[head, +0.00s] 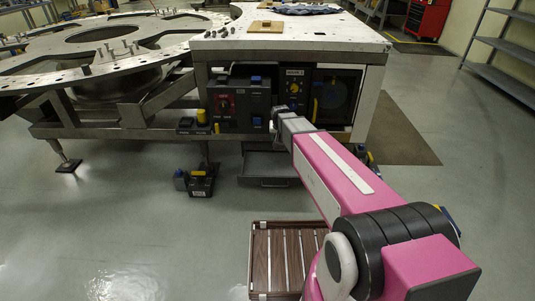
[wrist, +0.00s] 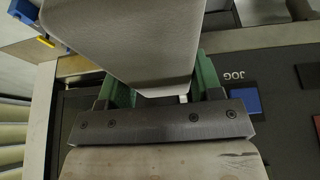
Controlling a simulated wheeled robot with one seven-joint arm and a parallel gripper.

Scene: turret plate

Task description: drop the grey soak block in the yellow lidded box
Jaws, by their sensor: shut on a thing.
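My gripper (wrist: 165,85) is shut on a grey block (wrist: 140,35), the grey soak block by its look. The block sits between the green fingers and fills the upper middle of the wrist view. In the head view my gripper (head: 282,118) is at the end of my pink arm, in front of the dark control panels under the white table. From there I cannot clearly tell the block from the gripper. I cannot make out a yellow lidded box in either view.
An open drawer (head: 266,167) hangs below the panels. A control panel (head: 238,104) with a red dial is left of my gripper. Dark units with yellow parts stand near the table's left leg (head: 197,182). A brown slatted crate (head: 283,262) is on the floor.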

